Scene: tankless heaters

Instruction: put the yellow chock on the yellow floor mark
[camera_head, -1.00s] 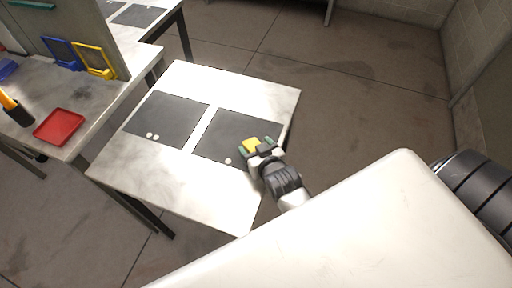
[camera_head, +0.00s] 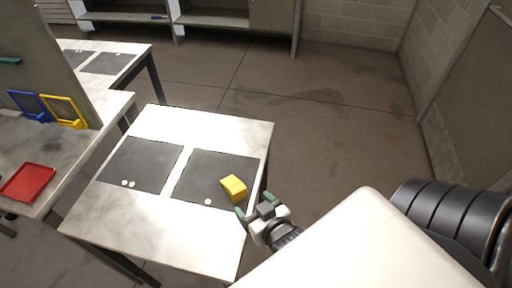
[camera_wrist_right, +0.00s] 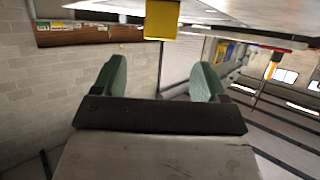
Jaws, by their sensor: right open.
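The yellow chock (camera_head: 234,187) sits on the right dark mat of the white table, near the mat's right edge. It also shows in the right wrist view (camera_wrist_right: 161,20) at the top, beyond the fingertips. My right gripper (camera_head: 256,208) is open and empty, just in front of the chock and apart from it. Its two green fingers (camera_wrist_right: 157,82) are spread in the right wrist view with nothing between them. My left gripper is not in view. No yellow floor mark shows in these frames.
The white table (camera_head: 200,122) carries two dark mats (camera_head: 142,163) with small white dots. A bench at the left holds a red tray (camera_head: 27,183), a blue frame (camera_head: 29,105) and a yellow frame (camera_head: 64,111). The floor (camera_head: 330,130) right of the table is clear.

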